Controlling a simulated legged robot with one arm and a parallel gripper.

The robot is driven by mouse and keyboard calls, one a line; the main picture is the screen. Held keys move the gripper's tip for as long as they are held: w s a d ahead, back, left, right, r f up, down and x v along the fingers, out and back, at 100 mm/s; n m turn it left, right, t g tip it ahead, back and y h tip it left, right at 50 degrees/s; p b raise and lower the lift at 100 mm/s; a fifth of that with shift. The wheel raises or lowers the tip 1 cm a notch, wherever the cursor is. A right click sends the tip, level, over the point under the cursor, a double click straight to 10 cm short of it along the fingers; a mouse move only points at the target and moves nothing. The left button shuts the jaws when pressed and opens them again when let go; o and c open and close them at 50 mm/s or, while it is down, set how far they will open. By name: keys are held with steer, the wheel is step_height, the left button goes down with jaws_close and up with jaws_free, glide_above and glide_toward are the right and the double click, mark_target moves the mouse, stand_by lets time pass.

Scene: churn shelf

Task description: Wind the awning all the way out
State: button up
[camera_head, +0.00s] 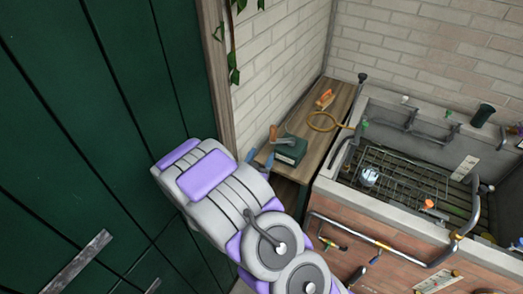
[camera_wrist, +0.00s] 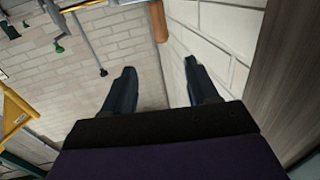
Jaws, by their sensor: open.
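A dark green box (camera_head: 290,149) sits at the near end of the wooden shelf, with a metal arm and a brown grip (camera_head: 274,132) on it, like a winding crank. In the wrist view a brown cylinder (camera_wrist: 158,22), apparently this grip, shows at the top, beyond and roughly between my fingertips. My gripper (camera_wrist: 162,80) is open and empty, with its two dark fingers apart. In the head view my gripper (camera_head: 257,161) is just left of the box, short of the grip, with no contact visible. No awning is recognisable in either view.
The wooden shelf (camera_head: 336,104) also bears an orange-handled brush (camera_head: 324,99) and a yellow hose loop (camera_head: 321,121). A stone sink (camera_head: 345,185) with a rack and pipes stands right. A green door (camera_head: 60,150) is left, and a white brick wall (camera_head: 285,60) is behind.

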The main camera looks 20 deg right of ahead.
mark_target(272, 131)
steer(key=b+x, duration=0.2)
steer(key=x, duration=1.4)
steer(key=shift+w+a, duration=0.15)
steer(key=shift+a, duration=0.05)
steer(key=shift+w+d+f, duration=0.1)
steer(key=shift+w+d, duration=0.25)
steer(key=shift+d, duration=0.2)
steer(key=shift+a, duration=0.2)
